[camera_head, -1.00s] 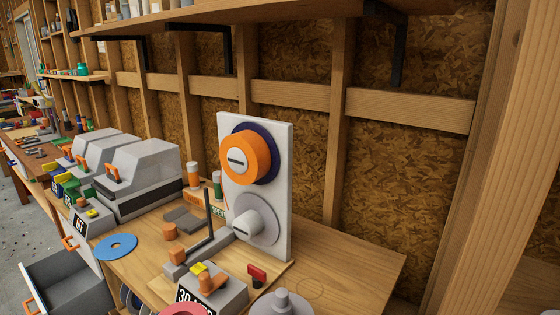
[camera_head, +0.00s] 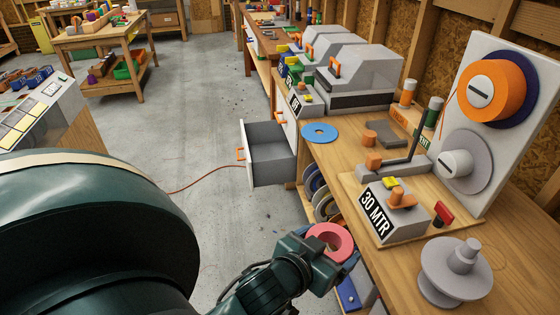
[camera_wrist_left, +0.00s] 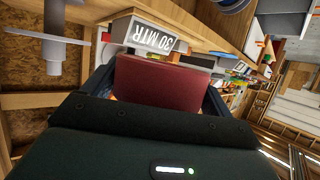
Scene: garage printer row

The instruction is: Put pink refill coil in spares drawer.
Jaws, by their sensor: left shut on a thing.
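The pink refill coil (camera_head: 330,241) is a thick ring, held just off the front edge of the workbench, below and left of the 30 MTR box. My left gripper (camera_head: 334,256) is shut on it; its fingers are partly hidden. In the left wrist view the coil (camera_wrist_left: 155,78) shows as a dark red block between the fingers. A grey drawer (camera_head: 272,171) with a white front and orange handle stands open under the bench, farther back and left of the coil. The visible part of its inside looks empty. My right gripper is not in view.
The bench (camera_head: 335,158) carries a blue disc (camera_head: 320,133), the 30 MTR box (camera_head: 393,211), a grey spool (camera_head: 455,270) and a white panel with an orange reel (camera_head: 490,90). Several spools sit below the bench edge. The floor (camera_head: 205,120) left of the drawer is clear.

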